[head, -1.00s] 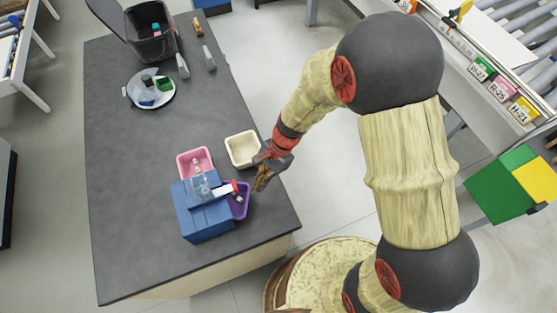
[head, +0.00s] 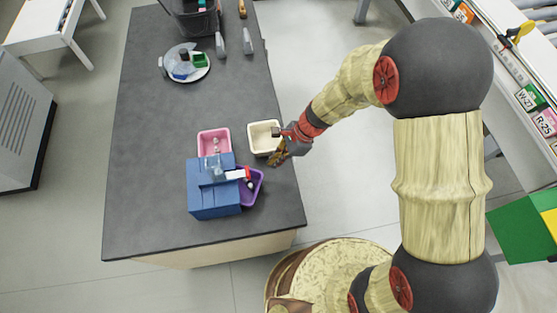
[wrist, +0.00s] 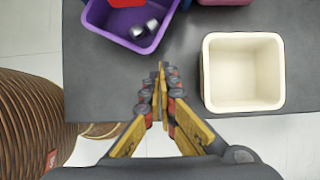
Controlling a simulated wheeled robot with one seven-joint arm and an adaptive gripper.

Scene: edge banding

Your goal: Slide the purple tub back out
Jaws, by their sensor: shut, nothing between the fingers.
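The purple tub (head: 257,193) sits at the right side of a blue box-shaped unit (head: 205,202), partly hidden by it and by a red-and-white piece (head: 242,174) above. In the wrist view the purple tub (wrist: 103,22) is at the top left, with shiny grey cylindrical pieces (wrist: 145,29) inside. My gripper (wrist: 161,70) is shut and empty, its fingertips together just below and right of the tub's near corner, apart from it. In the head view my gripper (head: 277,157) is at the table's right edge, beside the cream tub.
The empty cream tub (wrist: 243,98) stands right of my fingers. A pink tub (head: 213,133) stands behind the blue unit. A round plate (head: 187,75) with small pieces and a dark bin (head: 190,20) are farther back. The table's middle is clear.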

